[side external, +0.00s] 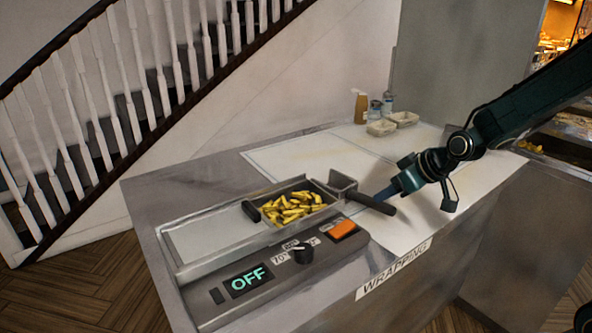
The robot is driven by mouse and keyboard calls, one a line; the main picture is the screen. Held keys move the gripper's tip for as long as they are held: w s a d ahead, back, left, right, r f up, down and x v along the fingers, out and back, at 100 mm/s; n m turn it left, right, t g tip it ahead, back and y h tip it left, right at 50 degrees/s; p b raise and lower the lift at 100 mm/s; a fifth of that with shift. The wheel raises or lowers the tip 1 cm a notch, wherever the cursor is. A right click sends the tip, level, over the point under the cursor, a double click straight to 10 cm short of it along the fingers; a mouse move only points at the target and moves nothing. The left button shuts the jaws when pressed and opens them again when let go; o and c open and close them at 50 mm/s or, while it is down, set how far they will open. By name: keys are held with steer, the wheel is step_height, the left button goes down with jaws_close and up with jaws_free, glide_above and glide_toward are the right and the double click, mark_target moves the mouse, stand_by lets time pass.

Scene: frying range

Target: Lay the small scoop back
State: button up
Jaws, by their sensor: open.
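The small scoop shows a grey metal pan (342,181) at the right end of the fry tray, with a thick black handle (374,204) pointing right and toward the front. The metal tray (320,213) beside the scoop holds yellow fries (291,206). The underside of the scoop is hidden, so I cannot tell exactly what it rests on.
A control panel reading OFF (248,281) has a black knob (303,253) and an orange switch (342,229). A second black handle (251,211) stands left of the fries. Pale boxes (382,127) and bottles (361,106) stand at the back. The white wrapping surface (325,156) is mostly clear.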

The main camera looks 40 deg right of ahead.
steer(key=v, duration=0.6)
steer(key=shift+r, duration=0.15)
steer(key=shift+s, duration=0.2)
steer(key=s+a+r+g, duration=0.1)
steer(key=s+a+r, duration=0.2)
steer(key=s, duration=0.7)
steer(key=s+a+r+m+g+h, duration=0.1)
steer(key=s+a+r, duration=0.2)
steer(key=s, duration=0.8)
steer(key=shift+a+r, duration=0.2)
steer(key=shift+r, duration=0.35)
